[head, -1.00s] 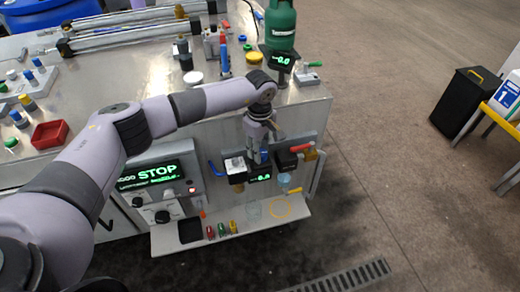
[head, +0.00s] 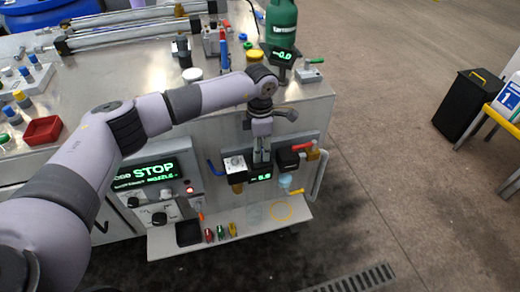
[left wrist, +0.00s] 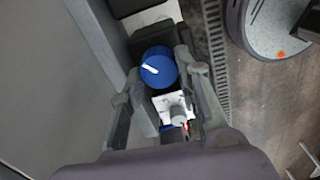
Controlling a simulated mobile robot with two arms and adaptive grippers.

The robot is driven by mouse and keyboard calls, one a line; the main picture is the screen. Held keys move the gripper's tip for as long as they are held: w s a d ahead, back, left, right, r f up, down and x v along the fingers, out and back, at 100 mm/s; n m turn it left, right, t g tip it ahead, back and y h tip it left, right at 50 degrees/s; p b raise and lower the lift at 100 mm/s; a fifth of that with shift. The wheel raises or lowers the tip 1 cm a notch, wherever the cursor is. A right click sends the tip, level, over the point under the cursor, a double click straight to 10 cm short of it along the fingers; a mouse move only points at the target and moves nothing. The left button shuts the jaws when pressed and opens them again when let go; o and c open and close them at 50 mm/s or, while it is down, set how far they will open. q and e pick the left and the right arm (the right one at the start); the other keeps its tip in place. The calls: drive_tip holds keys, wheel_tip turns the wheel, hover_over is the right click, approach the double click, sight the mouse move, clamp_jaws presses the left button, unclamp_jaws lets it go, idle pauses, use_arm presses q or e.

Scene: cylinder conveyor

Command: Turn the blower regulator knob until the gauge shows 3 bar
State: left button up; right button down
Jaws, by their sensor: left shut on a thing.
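The blue regulator knob (left wrist: 158,68) with a white mark shows in the left wrist view. My left gripper (left wrist: 161,58) has its fingers on either side of the knob and is shut on it. In the head view my left gripper (head: 262,158) points down at the front panel of the bench and largely hides the knob. Just below it is a small black gauge (head: 261,178) with green digits, too small to read surely. My right gripper is not in view.
A white-topped unit with an amber bowl (head: 237,168) sits left of the gripper. A red-handled valve (head: 302,147) sits right. A STOP display (head: 147,174) is further left. A shelf (head: 270,222) juts out below. Open floor lies right.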

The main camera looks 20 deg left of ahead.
use_arm(q)
drive_tip(key=n, duration=0.4)
drive_tip(key=shift+d+n+b, duration=0.1)
drive_tip(key=shift+n+b, duration=0.25)
drive_tip(key=shift+n, duration=0.05)
drive_tip(key=n, duration=0.3)
drive_tip(key=shift+n, duration=0.3)
drive_tip(key=n, duration=0.4)
drive_tip(key=shift+d+r, duration=0.1)
drive_tip(key=shift+n, duration=2.1)
drive_tip(key=o, duration=1.1)
drive_tip(key=shift+o, duration=0.2)
